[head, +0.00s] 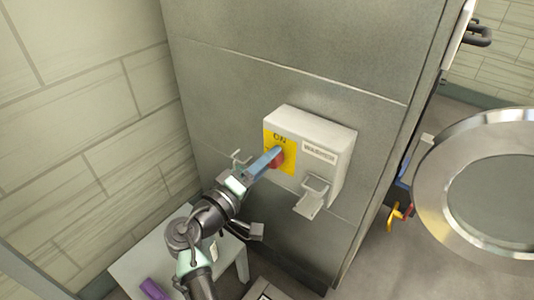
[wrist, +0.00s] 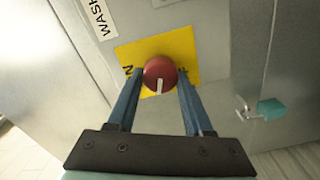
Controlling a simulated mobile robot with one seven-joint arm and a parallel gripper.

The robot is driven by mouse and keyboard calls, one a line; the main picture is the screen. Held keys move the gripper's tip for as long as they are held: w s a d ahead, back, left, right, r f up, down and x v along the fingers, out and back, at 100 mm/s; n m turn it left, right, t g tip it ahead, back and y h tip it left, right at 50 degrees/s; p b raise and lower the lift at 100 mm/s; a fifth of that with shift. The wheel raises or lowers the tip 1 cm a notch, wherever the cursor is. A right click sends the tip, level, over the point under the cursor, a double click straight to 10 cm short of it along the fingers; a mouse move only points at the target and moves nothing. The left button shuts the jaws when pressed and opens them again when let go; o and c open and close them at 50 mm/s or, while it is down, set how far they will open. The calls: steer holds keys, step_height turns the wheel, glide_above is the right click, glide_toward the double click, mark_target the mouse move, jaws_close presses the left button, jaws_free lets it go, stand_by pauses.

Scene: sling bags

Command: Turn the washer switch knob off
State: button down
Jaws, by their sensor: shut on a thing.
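The red switch knob (wrist: 160,74) sits on a yellow plate (wrist: 192,45) and carries a white mark. In the head view, the plate (head: 270,140) reads "ON" at its top, on a white box (head: 325,142) labelled "WASHER". The box is fixed to a grey panel. My gripper (head: 277,153) reaches the knob from the lower left. In the wrist view, my gripper's blue fingers (wrist: 158,84) stand on both sides of the knob, shut on it. The knob's white mark points towards the bottom of the wrist view. In the head view, the fingers partly hide the knob.
A hasp-like bracket (head: 313,196) hangs at the box's lower front. A small table (head: 130,262) with a purple item (head: 153,289) stands below my arm. A round metal door (head: 440,210) and a yellow handle (head: 396,214) are at the right. A tiled wall is at the left.

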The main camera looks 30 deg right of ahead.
steer(key=shift+n+p, duration=1.1)
steer(key=shift+n, duration=0.8)
steer(key=shift+f, duration=0.1)
steer(key=shift+c, duration=1.5)
jaws_free()
steer(key=shift+a, duration=0.1)
steer(key=p+v, duration=0.1)
steer(key=v, duration=1.1)
steer(key=shift+s+a, duration=0.2)
steer(key=shift+a, duration=0.15)
